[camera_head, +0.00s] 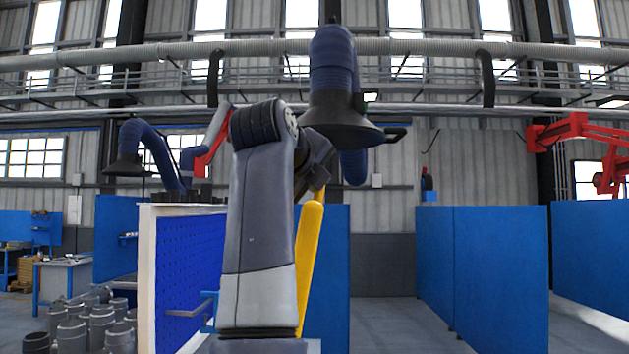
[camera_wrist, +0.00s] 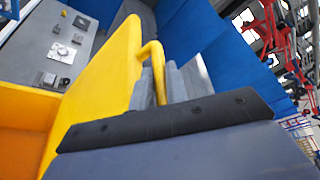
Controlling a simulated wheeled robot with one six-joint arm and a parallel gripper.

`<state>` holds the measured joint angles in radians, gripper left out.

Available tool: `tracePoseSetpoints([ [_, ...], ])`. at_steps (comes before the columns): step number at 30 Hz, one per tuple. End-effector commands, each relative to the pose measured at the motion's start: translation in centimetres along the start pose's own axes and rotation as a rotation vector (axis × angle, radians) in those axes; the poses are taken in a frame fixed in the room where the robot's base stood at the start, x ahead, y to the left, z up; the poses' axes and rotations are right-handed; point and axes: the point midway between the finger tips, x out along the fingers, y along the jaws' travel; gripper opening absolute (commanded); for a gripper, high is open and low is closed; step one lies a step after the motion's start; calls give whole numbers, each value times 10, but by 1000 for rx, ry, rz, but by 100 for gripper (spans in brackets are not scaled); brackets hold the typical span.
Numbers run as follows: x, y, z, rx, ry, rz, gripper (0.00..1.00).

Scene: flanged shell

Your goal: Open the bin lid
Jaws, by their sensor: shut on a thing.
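The yellow bin lid (camera_wrist: 105,75) fills the middle of the wrist view, with a yellow bar handle (camera_wrist: 153,52) on its right face. My gripper (camera_wrist: 161,76) has its grey fingers on either side of this handle and is shut on it. The yellow bin (camera_wrist: 25,103) shows at the left of the wrist view, and part of its inside is visible. The lid stands raised and steeply tilted. In the head view the lid (camera_head: 309,265) is a narrow yellow strip just right of my arm; the arm hides the handle, my gripper and the bin.
A blue pegboard panel (camera_head: 188,275) with a pale edge stands left of my arm. Several grey metal parts (camera_head: 95,325) stand at lower left. A dark extraction hood (camera_head: 338,125) hangs above. Blue partitions (camera_head: 500,265) stand at right, with bare floor (camera_head: 385,325) before them.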

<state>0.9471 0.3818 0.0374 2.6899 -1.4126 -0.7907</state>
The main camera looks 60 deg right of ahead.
Motion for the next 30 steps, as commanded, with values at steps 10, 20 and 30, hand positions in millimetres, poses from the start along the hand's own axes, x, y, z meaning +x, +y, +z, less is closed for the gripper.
tracePoseSetpoints([
  [10,3,0,-7,-3,25,-2,25],
  [20,2,0,-5,-4,20,-3,36],
  [30,-38,1,-2,-3,10,-1,36],
])
